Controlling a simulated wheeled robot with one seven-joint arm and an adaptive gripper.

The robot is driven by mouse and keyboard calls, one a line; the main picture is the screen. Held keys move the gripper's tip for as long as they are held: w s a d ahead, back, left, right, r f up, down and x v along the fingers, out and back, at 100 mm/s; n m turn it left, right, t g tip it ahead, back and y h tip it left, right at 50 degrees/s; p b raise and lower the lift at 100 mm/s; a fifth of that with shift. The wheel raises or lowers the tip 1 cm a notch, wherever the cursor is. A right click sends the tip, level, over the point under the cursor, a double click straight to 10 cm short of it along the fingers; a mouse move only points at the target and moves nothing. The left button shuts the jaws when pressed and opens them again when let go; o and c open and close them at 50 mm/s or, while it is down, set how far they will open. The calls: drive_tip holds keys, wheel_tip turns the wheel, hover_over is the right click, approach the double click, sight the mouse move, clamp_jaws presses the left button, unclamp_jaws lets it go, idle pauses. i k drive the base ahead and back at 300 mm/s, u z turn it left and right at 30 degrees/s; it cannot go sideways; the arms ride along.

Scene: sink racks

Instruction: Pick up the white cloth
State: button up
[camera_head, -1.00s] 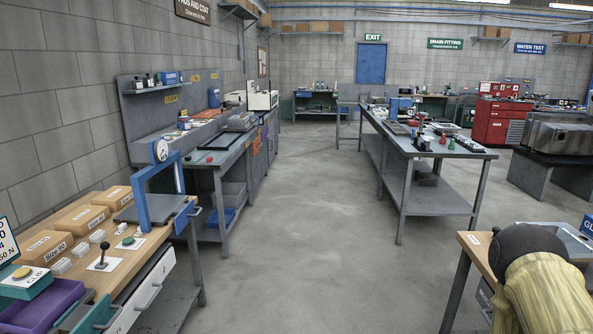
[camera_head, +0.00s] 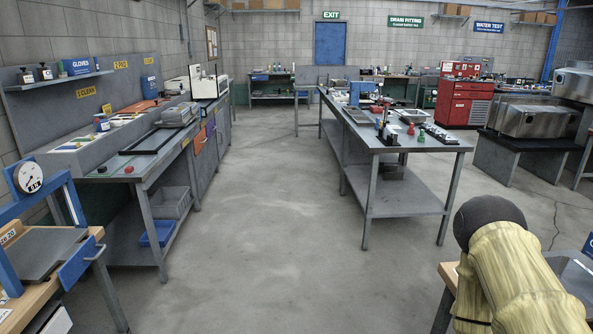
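I cannot make out a white cloth in the head view; things on the far benches are too small to tell. An orange cloth-like piece (camera_head: 201,139) hangs at the front of the long left bench (camera_head: 150,165). My gripper is not in view.
A grey two-level table (camera_head: 405,142) with small items stands right of centre. A bench with a blue-framed press (camera_head: 75,205) is close at the left. A wooden-topped bench corner (camera_head: 447,272) is at the lower right. A red tool cabinet (camera_head: 465,100) stands behind. The floor (camera_head: 275,220) between is clear.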

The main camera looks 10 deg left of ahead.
sight(113, 124)
drive_tip(key=u, duration=0.05)
drive_tip(key=i, duration=3.35)
drive_tip(key=u, duration=0.35)
drive_tip(key=i, duration=1.65)
drive_tip(key=u, duration=0.8)
drive_tip(key=i, duration=1.6)
drive_tip(key=u, duration=1.7)
drive_tip(key=i, duration=1.3)
drive_tip(key=u, duration=0.55)
